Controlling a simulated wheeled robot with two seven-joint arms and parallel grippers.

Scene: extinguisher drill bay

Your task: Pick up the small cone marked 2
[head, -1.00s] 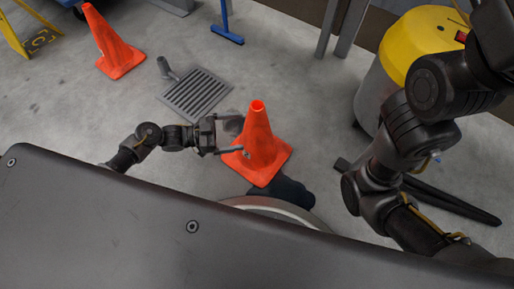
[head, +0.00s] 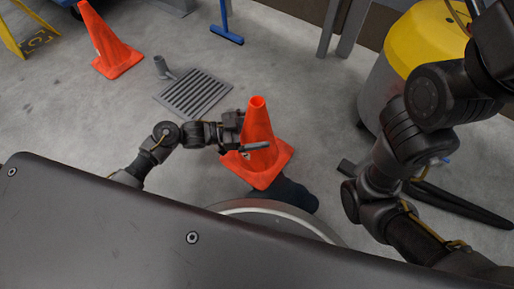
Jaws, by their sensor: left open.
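An orange cone (head: 259,125) stands upright on the floor in front of my base. A small pale mark shows low on its side, partly hidden by a finger, and I cannot read it. My left gripper (head: 252,132) is open around the cone's left side. One finger crosses in front of the cone and the other is at its far left side. I cannot tell whether they touch it. A second orange cone (head: 109,44) stands farther back at the upper left; its marking is too small to read. My right gripper is out of view.
A floor drain grate (head: 193,94) lies behind my left gripper, with a grey pipe stub (head: 162,67) beside it. A blue broom (head: 227,36) is at the back. A yellow-topped grey drum (head: 420,42) stands at the right, partly hidden by my right arm.

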